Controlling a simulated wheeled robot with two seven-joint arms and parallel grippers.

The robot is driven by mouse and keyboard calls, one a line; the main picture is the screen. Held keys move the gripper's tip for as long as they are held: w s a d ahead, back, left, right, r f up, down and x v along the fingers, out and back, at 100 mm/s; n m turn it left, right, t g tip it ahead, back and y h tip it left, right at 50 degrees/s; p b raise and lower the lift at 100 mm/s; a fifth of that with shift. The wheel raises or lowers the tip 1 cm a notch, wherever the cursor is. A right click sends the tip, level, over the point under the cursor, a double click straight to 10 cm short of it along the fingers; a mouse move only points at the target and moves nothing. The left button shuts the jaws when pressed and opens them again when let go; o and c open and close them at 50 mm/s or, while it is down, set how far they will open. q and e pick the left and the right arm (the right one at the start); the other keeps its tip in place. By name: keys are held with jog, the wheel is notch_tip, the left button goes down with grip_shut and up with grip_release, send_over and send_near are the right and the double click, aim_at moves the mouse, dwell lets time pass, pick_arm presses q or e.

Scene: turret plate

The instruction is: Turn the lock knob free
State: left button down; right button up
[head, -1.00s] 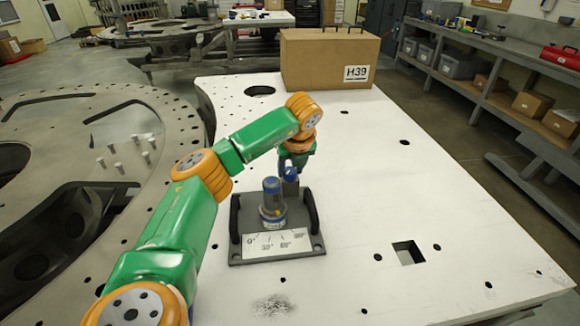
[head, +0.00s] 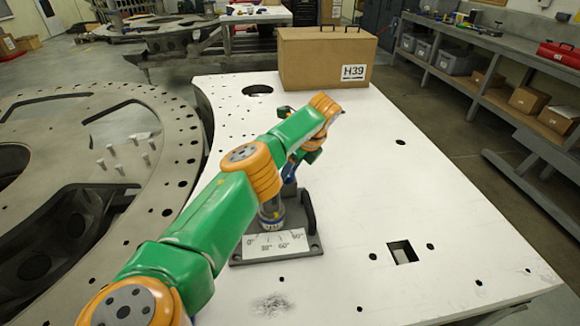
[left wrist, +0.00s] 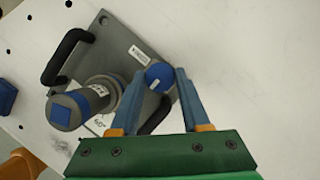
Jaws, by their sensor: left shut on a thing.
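The lock knob (left wrist: 159,76) is a small blue disc with a white line mark, seen in the left wrist view on the grey turret plate (left wrist: 105,42). My left gripper (left wrist: 160,78) is shut on it, one blue finger on each side. In the head view my left gripper (head: 291,172) is over the back of the plate (head: 313,243), and the knob is hidden. The grey turret post with a blue square top (left wrist: 68,107) stands beside the knob. In the head view my arm covers its top, and its lower part (head: 271,213) shows.
A scale label (head: 272,244) with angle marks lies at the plate's front. Black handles (head: 308,210) stand at the plate's sides. The white table has holes and a square opening (head: 403,252). A cardboard box marked H39 (head: 325,60) stands at the back. The table's right side is clear.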

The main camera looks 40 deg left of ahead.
dwell(0.5)
pick_arm(q)
jog(key=shift+c, duration=1.8)
grip_release()
jog(key=shift+a, duration=0.1)
jog(key=shift+d+r, duration=0.2)
jog(key=shift+r, duration=0.1)
jog(key=v, duration=0.6)
jog(key=shift+r+b, duration=0.25)
jog(key=shift+b, duration=0.2)
jog(key=shift+f, duration=0.1)
